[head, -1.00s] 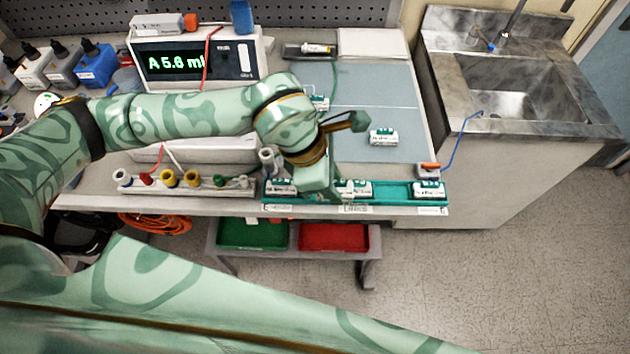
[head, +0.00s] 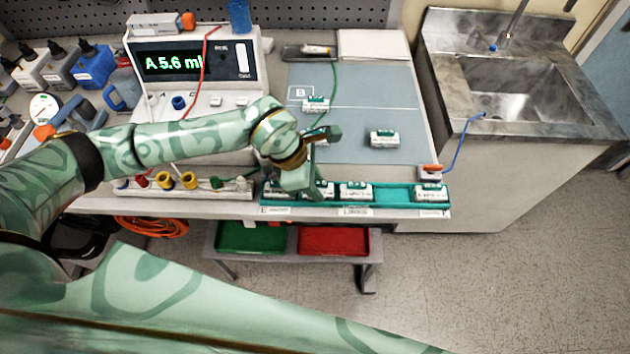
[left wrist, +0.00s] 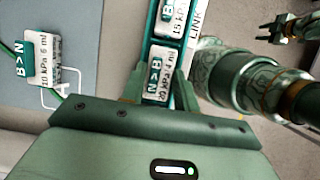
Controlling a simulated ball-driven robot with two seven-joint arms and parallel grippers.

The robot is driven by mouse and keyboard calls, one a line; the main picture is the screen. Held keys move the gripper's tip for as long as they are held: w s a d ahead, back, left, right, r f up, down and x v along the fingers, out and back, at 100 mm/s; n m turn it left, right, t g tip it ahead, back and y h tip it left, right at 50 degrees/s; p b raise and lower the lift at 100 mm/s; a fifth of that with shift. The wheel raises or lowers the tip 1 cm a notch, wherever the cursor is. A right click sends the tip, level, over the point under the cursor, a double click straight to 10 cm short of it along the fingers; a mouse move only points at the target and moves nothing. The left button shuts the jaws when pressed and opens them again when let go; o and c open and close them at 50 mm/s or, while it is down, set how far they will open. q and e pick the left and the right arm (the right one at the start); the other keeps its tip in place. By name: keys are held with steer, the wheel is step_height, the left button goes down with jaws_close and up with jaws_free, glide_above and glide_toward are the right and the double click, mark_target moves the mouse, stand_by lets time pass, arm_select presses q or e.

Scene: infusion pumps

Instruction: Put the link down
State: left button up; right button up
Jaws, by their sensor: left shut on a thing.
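My left gripper (head: 308,186) is over the green tray (head: 395,196) at the bench's front edge. It is shut on a white link with a green label (head: 324,188), which reads N>B, 20 kPa 4 ml in the left wrist view (left wrist: 158,80). The held link is in line with the tray; I cannot tell whether it bears fully on the tray floor. Other links sit in the tray, one to its left (head: 274,188), one just right (head: 357,191) and one at the right end (head: 431,192). My right gripper (left wrist: 266,31) shows small and open in the left wrist view.
One link (head: 384,138) and another (head: 316,104) lie on the grey-blue mat (head: 400,95). A pump (head: 190,62) reading A 5.6 ml stands behind my left arm. A green bin (head: 250,238) and a red bin (head: 333,240) are below. A sink (head: 520,85) is right.

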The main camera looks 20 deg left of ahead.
arm_select(q)
steer(key=shift+s+a+f, duration=0.1)
steer(key=shift+s+f, duration=0.05)
steer(key=shift+f, duration=0.3)
steer(key=o, duration=0.8)
steer(key=shift+s, duration=0.1)
steer(key=shift+o, duration=0.8)
steer(key=shift+f, duration=0.15)
steer(key=v, duration=0.4)
steer(key=p+v, duration=0.1)
steer(key=v, duration=0.7)
steer(key=shift+w+d, duration=0.3)
steer(key=shift+s+a+r, duration=0.1)
steer(key=shift+a+r, duration=0.1)
steer(key=shift+r, duration=0.45)
